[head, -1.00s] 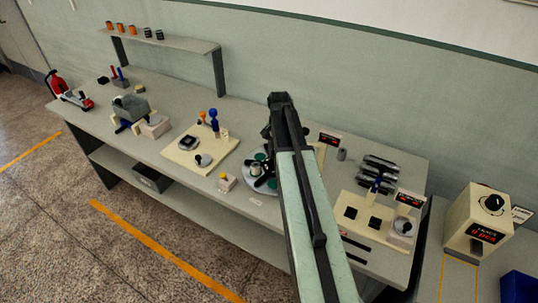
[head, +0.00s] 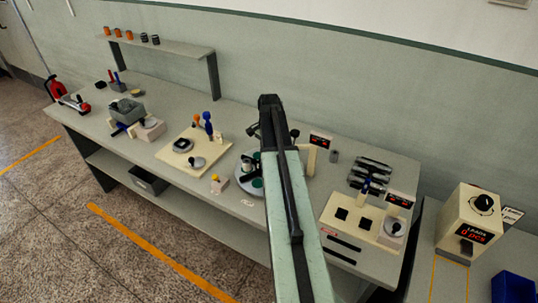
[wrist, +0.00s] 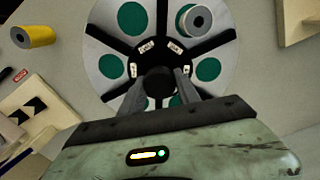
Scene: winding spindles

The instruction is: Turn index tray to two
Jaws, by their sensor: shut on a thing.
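The index tray (wrist: 110,32) is a round grey disc with green round pads, black spokes and small white labels too small to read. A black knob (wrist: 158,78) stands at its centre. My gripper (wrist: 160,88) is shut on this knob, one finger on each side. In the head view the tray (head: 243,190) is on the bench, partly hidden behind my arm, which also hides the gripper.
A cream post (head: 311,160) and a red-lit display (head: 320,140) are behind right. Another cream panel (head: 345,212) lies further right.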

